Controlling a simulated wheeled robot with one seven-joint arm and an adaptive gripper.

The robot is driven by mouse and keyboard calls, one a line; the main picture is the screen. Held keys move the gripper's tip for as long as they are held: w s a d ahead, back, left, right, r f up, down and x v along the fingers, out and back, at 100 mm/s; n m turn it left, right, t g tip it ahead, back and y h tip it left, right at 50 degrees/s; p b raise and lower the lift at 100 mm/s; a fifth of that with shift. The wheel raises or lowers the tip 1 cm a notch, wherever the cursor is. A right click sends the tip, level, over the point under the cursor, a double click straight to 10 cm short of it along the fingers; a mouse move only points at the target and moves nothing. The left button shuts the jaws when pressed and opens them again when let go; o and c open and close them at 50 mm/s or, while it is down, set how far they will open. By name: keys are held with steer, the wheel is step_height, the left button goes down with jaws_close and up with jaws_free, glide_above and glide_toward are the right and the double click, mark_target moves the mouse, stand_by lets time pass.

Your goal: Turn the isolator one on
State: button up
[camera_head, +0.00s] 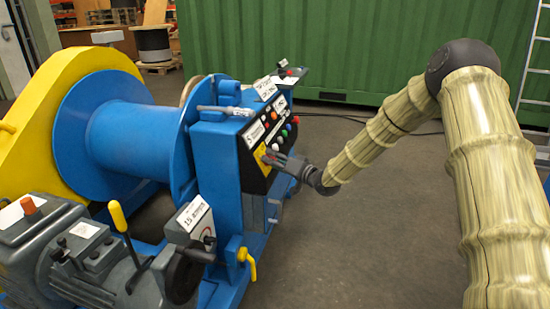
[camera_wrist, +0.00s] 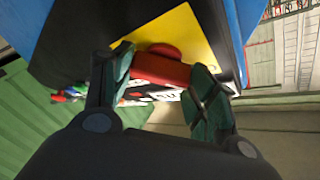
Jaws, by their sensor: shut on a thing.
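The isolator is a red handle (camera_wrist: 160,68) on a yellow plate (camera_wrist: 190,32), seen close up in the wrist view. In the head view the yellow plate (camera_head: 260,154) is at the lower part of the blue machine's dark control panel (camera_head: 253,133). My gripper (camera_wrist: 165,76) has one finger on each side of the red handle and is shut on it. In the head view my gripper (camera_head: 284,162) reaches the panel from the right and hides most of the handle.
Several buttons and lamps (camera_head: 284,132) sit just above my gripper on the panel. A blue drum (camera_head: 125,138) and a yellow lever (camera_head: 118,215) are to the left. A yellow handle (camera_head: 247,261) is below.

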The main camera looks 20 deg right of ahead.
steer(key=m+h+p, duration=0.1)
steer(key=m+p, duration=0.1)
steer(key=m+h+p, duration=0.1)
steer(key=m+p, duration=0.1)
steer(key=p, duration=0.1)
steer(key=shift+r+g+h+p, duration=0.3)
steer(key=shift+r+h+p, duration=0.05)
steer(key=shift+r+h, duration=0.05)
steer(key=m+g+h+p, duration=0.1)
steer(key=m+p, duration=0.1)
steer(key=m+h+p, duration=0.1)
steer(key=m+p, duration=0.1)
steer(key=m, duration=0.1)
steer(key=shift+a+r+g+p, duration=0.1)
steer(key=shift+g+p, duration=0.3)
steer(key=m+g+p, duration=0.2)
steer(key=m+p, duration=0.1)
steer(key=m+g+h+p, duration=0.1)
steer(key=m+p, duration=0.1)
steer(key=p, duration=0.2)
steer(key=shift+w+r+m+g, duration=0.15)
steer(key=shift+m+g, duration=0.25)
steer(key=shift+m+g+p, duration=0.3)
steer(key=shift+m+p, duration=0.1)
steer(key=shift+p, duration=0.15)
steer(key=shift+f, duration=0.2)
steer(key=o, duration=1)
